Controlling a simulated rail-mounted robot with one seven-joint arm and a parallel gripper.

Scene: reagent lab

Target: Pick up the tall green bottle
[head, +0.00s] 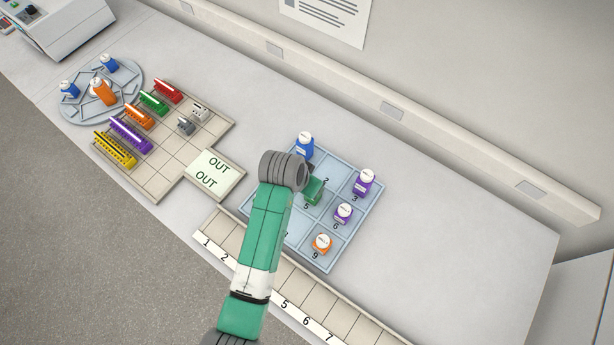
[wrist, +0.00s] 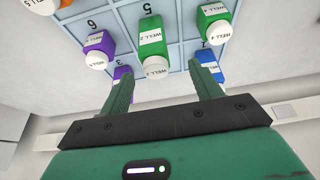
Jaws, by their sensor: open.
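Two green bottles with white caps show in the wrist view. One green bottle (wrist: 151,34) stands in the middle, near the number 5, its cap toward me. The other green bottle (wrist: 212,16) is at the upper right, labelled WELL 4. I cannot tell for sure which is taller. My gripper (wrist: 160,67) is open and empty. Its two fingers lie to the left and right of the middle bottle's cap in the picture; no contact shows. In the head view my arm hides much of the blue-grey numbered rack (head: 333,260) and these bottles cannot be made out clearly.
Close by in the rack are a blue bottle (head: 305,147), two purple bottles (head: 363,184) (head: 343,213) and an orange bottle (head: 321,244). A numbered strip (head: 313,290) runs along the front. Left are an OUT pad (head: 213,175) and colored racks. The right counter is clear.

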